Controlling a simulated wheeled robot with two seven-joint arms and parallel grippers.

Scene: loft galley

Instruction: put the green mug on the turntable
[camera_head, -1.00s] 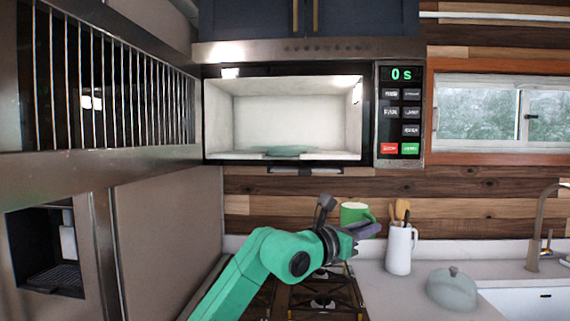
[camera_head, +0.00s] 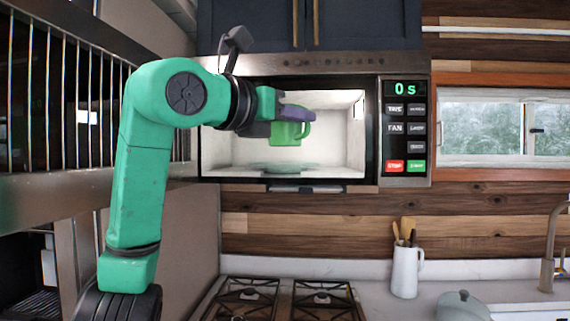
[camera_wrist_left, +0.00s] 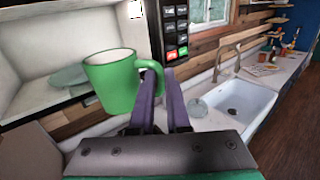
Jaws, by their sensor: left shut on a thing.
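The green mug (camera_head: 287,133) is upright in front of the open microwave, in the upper half of its opening. My left gripper (camera_head: 292,114) comes in from the left and is shut on the mug's handle. In the left wrist view the mug (camera_wrist_left: 110,82) hangs at the left of the purple fingers (camera_wrist_left: 163,105), its handle between their tips. The turntable (camera_head: 292,168) is a pale glass disc on the microwave floor, below the mug. It also shows in the left wrist view (camera_wrist_left: 68,77), partly hidden behind the mug. My right gripper is not in view.
The microwave's control panel (camera_head: 404,125) stands to the right of the opening. Dark cabinets (camera_head: 360,25) hang above. Below are a gas stove (camera_head: 285,298), a white utensil jug (camera_head: 405,270) and a lidded pot (camera_head: 463,306). The microwave cavity holds only the turntable.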

